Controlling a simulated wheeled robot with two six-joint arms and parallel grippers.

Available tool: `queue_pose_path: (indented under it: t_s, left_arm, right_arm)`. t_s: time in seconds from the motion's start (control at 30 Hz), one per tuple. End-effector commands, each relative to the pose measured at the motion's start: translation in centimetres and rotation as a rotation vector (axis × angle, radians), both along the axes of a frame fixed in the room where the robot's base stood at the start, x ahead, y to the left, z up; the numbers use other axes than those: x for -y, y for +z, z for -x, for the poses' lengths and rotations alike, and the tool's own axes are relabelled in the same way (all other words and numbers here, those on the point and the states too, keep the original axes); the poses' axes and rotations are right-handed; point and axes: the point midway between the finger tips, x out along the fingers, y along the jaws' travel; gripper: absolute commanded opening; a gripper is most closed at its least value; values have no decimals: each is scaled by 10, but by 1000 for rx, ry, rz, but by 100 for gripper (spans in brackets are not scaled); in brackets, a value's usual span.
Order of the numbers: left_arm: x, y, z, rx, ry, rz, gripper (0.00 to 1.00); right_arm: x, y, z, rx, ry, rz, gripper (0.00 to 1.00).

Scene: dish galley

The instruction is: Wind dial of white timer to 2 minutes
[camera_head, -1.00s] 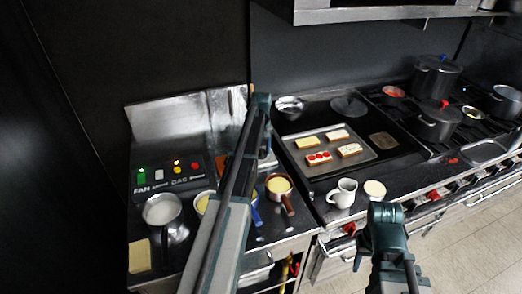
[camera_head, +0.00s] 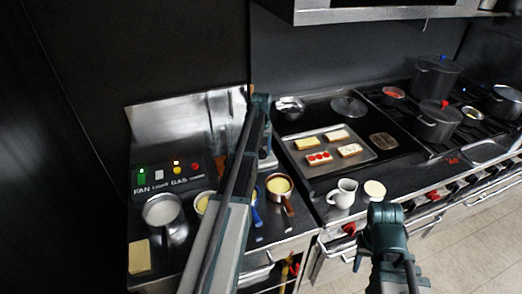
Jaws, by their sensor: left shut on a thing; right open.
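I cannot make out the white timer or its dial in the head view. My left arm crosses the counter, and its teal far end (camera_head: 260,103) is at the back, near the right end of the steel backsplash. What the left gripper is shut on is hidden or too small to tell. A small pale and blue thing (camera_head: 267,157) shows partly behind this arm; I cannot tell what it is. My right gripper (camera_head: 387,268) is open at the lower right, in front of the stove edge, apart from the things on the counter.
A pot of white liquid (camera_head: 162,212), a brown pan with yellow contents (camera_head: 279,186) and a white jug (camera_head: 343,193) stand near the front. A tray (camera_head: 371,158) of topped slices lies behind. Dark pots (camera_head: 437,121) stand on the right burners. Lit switches (camera_head: 176,170) sit at left.

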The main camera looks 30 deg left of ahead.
Motion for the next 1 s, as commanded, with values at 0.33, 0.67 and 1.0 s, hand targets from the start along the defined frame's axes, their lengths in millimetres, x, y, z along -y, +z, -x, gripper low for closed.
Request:
queue_pose_path:
  t_s: [0.33, 0.67, 1.0]
  left_arm:
    - [0, 0, 0, 0, -195, 0, 6]
    - [0, 0, 0, 0, -263, 0, 6]
    - [0, 0, 0, -1, -265, 0, 6]
  right_arm:
    - [0, 0, 0, 0, 0, 0, 50]
    - [0, 0, 0, 0, 0, 0, 50]
    - [0, 0, 0, 0, 0, 0, 50]
